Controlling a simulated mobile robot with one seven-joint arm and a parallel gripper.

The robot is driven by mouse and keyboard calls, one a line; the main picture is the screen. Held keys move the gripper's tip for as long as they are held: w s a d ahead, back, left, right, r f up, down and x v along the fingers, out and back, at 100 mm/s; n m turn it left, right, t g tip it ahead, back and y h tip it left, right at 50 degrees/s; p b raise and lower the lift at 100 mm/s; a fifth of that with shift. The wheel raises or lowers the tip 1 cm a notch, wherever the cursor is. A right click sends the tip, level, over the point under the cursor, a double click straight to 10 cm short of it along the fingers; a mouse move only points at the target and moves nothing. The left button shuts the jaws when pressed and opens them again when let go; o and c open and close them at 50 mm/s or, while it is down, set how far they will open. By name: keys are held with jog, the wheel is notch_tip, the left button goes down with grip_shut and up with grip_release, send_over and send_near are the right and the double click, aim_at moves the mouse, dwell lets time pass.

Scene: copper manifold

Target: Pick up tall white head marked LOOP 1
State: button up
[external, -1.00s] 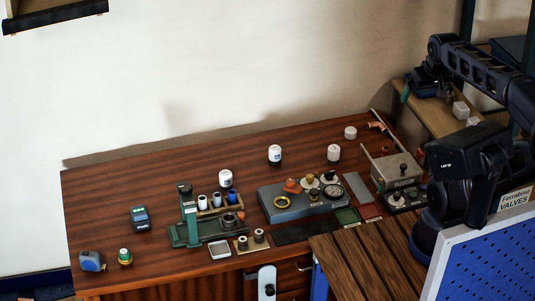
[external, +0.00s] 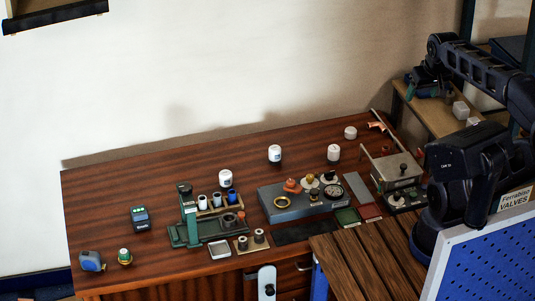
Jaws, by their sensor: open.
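Several white heads with dark lower parts stand upright on the brown wooden bench. One white head (external: 225,178) is at the left behind the green stand, another white head (external: 275,153) is at the back middle, and a third white head (external: 333,152) is to its right. Their markings are too small to read, so I cannot tell which is LOOP 1. My gripper (external: 412,87) is small and dark at the end of my raised arm, at the upper right by the shelf. It is open and well apart from the heads.
A low white cap (external: 350,132) is at the back right. A green stand (external: 188,215), a grey block (external: 303,200) with fittings and a metal box (external: 393,172) occupy the bench. A blue tape measure (external: 91,261) lies at the left. The back left of the bench is clear.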

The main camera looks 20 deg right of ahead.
jog(key=w+a+f+n+g, duration=0.15)
jog(key=w+a, duration=0.25)
jog(key=w, duration=0.4)
jog(key=w+a+n, duration=0.3)
jog(key=w+a, duration=0.2)
jog(key=w, duration=0.2)
jog(key=w+a+n, duration=0.2)
jog(key=w+a, duration=0.2)
jog(key=w, duration=0.4)
jog(key=n+g, duration=0.3)
jog(key=n, duration=0.7)
send_over(225, 172)
jog(key=f, duration=3.6)
jog(key=shift+s+f, duration=0.1)
jog(key=shift+s, duration=0.25)
jog(key=shift+a+f, duration=0.25)
jog(key=shift+f, duration=0.25)
jog(key=f, duration=1)
jog(key=shift+w+d+f, duration=0.1)
jog(key=shift+w+d, duration=0.15)
jog(key=c, duration=1.1)
